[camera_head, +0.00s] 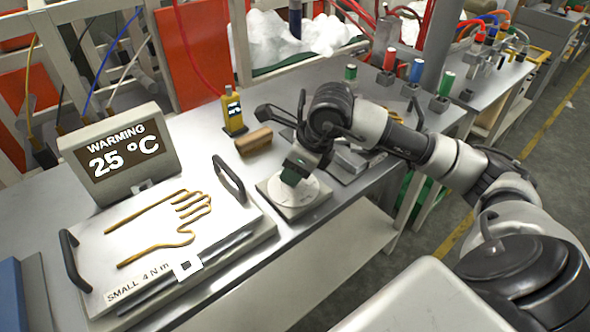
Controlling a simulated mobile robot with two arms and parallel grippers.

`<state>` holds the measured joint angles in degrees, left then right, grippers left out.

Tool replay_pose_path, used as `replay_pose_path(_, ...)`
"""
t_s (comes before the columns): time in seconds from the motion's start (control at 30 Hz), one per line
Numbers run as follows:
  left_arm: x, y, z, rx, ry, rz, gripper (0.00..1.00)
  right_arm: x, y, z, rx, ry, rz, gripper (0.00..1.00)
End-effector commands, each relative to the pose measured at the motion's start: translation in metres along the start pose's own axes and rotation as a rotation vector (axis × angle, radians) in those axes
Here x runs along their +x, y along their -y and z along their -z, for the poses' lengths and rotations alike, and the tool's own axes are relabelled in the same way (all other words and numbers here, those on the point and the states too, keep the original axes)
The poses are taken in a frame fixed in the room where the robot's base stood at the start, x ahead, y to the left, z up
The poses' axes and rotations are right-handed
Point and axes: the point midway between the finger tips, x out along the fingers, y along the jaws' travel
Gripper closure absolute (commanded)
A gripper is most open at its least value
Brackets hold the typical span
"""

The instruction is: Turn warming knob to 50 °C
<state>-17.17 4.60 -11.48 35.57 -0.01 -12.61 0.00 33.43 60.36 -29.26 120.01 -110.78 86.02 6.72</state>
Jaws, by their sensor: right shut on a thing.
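The warming display (115,152) stands upright at the left of the bench and reads "WARMING 25 °C". The warming knob (310,192) is a pale round dial on a light square base, right of the glove plate. My right gripper (293,172) reaches down onto the dial from above and is shut on the knob's grip. The gripper covers the grip and part of the dial, so any marks there cannot be read. My left gripper is not in view.
A plate with a glove outline (165,235) and two dark handles lies left of the knob. Several coloured cylinders stand at the back right. The bench's front edge is close to the knob.

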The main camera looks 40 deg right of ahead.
Motion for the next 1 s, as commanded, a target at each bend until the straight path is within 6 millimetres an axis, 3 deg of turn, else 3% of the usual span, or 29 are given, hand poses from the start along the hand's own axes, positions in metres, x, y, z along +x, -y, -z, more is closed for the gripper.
replay_pose_path(0.5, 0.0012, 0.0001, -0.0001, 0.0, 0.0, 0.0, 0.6, -0.0008, 0.0005, -0.0003, 0.02, 0.0, 0.01, 0.84)
replay_pose_path(0.53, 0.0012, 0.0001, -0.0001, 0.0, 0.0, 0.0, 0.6, -0.0008, 0.0005, -0.0003, 0.02, 0.0, 0.01, 0.59)
replay_pose_path(0.7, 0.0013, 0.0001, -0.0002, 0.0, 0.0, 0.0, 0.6, -0.0006, 0.0005, -0.0002, 0.02, 0.0, 0.009, 0.35)
replay_pose_path(1.0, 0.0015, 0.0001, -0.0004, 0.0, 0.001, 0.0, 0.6, -0.0028, 0.0004, -0.0002, 0.019, 0.0, 0.009, 0.35)
